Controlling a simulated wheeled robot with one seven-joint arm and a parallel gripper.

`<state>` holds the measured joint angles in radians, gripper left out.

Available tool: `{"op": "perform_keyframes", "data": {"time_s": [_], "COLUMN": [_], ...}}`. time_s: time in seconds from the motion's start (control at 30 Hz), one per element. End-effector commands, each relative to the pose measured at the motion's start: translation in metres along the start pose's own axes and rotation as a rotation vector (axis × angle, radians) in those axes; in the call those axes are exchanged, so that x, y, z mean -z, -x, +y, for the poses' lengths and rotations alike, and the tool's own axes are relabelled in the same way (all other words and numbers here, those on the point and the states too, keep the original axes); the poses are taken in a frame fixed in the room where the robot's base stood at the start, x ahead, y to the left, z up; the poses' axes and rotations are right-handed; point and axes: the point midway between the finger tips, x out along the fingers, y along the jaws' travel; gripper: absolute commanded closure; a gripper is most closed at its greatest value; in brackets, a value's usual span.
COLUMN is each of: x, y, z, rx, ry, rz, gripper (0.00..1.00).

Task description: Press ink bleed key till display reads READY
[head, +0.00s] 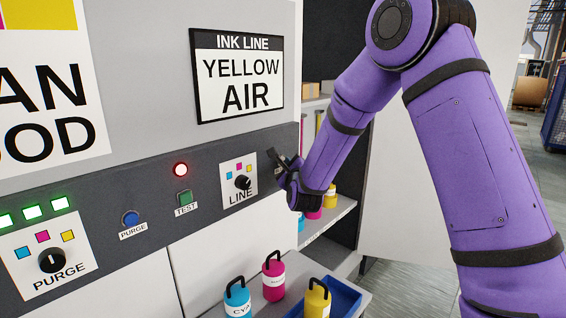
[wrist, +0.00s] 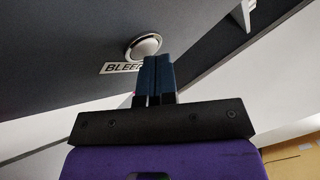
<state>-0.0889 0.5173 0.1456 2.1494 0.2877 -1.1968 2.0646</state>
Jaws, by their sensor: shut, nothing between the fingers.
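The bleed key is a round, pale metal button (wrist: 144,46) on the dark panel in the wrist view, with a white BLEED label (wrist: 120,68) just below it. My gripper (wrist: 157,60) is shut and empty, its fingertips just below the key and in front of part of the label. Whether the fingertips touch the key cannot be told. In the head view my gripper (head: 278,158) is at the right end of the panel and the key is hidden behind it. The display (head: 240,80) reads INK LINE, YELLOW AIR.
A LINE knob (head: 242,183), a green TEST button (head: 184,197), a lit red lamp (head: 180,169), a blue PURGE button (head: 130,218) and a PURGE knob (head: 52,260) share the panel. Cyan (head: 237,298), magenta (head: 273,278) and yellow (head: 317,300) bottles stand below.

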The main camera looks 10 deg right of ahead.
Motion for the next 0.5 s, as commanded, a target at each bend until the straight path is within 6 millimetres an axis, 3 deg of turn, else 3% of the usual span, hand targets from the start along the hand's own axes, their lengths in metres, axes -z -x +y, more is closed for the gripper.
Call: {"op": "perform_keyframes", "data": {"time_s": [0.5], "x": [0.0038], "y": [0.0073], "z": [-0.0038], "rx": [-0.001], "ry": [0.0], "rz": [0.0], "gripper": [1.0]}}
